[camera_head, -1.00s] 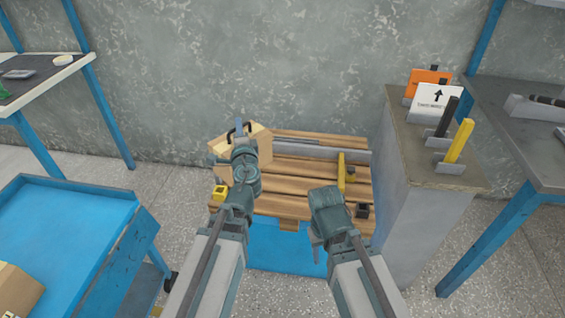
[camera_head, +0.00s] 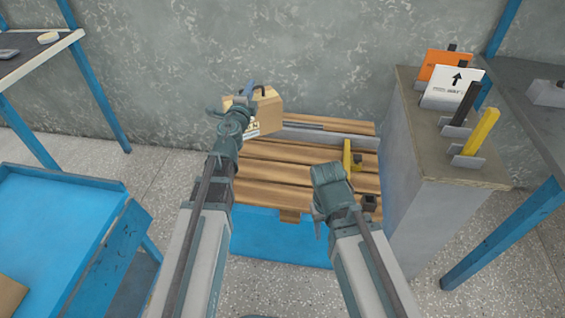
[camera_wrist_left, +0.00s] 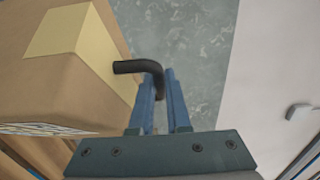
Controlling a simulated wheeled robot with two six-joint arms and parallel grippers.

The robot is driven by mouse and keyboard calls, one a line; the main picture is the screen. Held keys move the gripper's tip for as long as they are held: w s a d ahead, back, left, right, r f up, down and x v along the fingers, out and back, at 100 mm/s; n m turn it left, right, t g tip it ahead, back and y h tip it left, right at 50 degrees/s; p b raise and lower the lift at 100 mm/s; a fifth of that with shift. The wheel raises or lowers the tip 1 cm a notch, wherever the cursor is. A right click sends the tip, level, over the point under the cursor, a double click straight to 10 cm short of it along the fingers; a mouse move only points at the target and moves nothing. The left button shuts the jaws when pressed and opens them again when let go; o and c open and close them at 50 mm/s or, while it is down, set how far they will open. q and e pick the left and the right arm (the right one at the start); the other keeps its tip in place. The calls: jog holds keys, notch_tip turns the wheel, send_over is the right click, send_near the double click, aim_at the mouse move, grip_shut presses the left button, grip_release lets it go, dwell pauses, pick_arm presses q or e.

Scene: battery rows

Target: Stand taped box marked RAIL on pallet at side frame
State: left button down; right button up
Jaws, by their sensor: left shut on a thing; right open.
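The taped cardboard box (camera_head: 268,110) is at the far left of the wooden pallet (camera_head: 270,178); whether it touches the boards is unclear. Its printed label is partly hidden by my arm. In the left wrist view, the box (camera_wrist_left: 50,85) has pale tape and a black handle (camera_wrist_left: 152,68). My left gripper (camera_head: 245,92) is shut on this handle; its blue fingers show in the left wrist view (camera_wrist_left: 163,95). A grey rail (camera_head: 330,136) runs along the pallet's back, with a yellow stop (camera_head: 347,157) at its right. My right gripper (camera_head: 318,222) is open, low over the pallet's front right.
A grey cabinet (camera_head: 420,150) right of the pallet bears upright orange and white signs and black and yellow bars. A blue cart (camera_head: 60,225) stands at left. The wall (camera_head: 250,45) is close behind. The pallet's middle boards are clear.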

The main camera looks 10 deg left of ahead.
pick_arm(q)
jog(key=w+m+h, duration=0.1)
jog(key=w+f+m+h+b, duration=0.1)
jog(key=h, duration=0.1)
jog(key=w+f+h, duration=0.1)
jog(key=shift+w+a+f+m+g+h+b, duration=0.1)
jog(key=shift+w+a+m+g+h+b, duration=0.2)
jog(key=shift+w+a+m+g+b, duration=0.1)
jog(key=shift+w+a+f+m+h, duration=0.15)
jog(key=shift+f+m+h, duration=0.1)
jog(key=shift+m+h, duration=0.25)
jog(key=shift+w+a+f+m+g+h+b, duration=0.1)
jog(key=shift+a+f+m+g+h+b, duration=0.1)
jog(key=shift+m+g+h+b, duration=0.25)
jog(key=shift+w+a+f+m+g+h+b, duration=0.1)
jog(key=shift+a+f+m+g+h, duration=0.15)
jog(key=shift+h, duration=0.4)
jog(key=shift+s+a+f+m+g+h+b, duration=0.2)
jog(key=shift+m+g+h, duration=0.15)
jog(key=shift+h, duration=0.2)
jog(key=shift+s+a+f+m+g+h+b, duration=0.15)
jog(key=shift+m+g+h, duration=0.15)
jog(key=shift+h, duration=0.25)
notch_tip(320, 180, down, 6)
jog(key=b, duration=0.6)
jog(key=shift+f+b, duration=1.9)
jog(key=shift+b, duration=0.05)
jog(key=shift+f, duration=0.15)
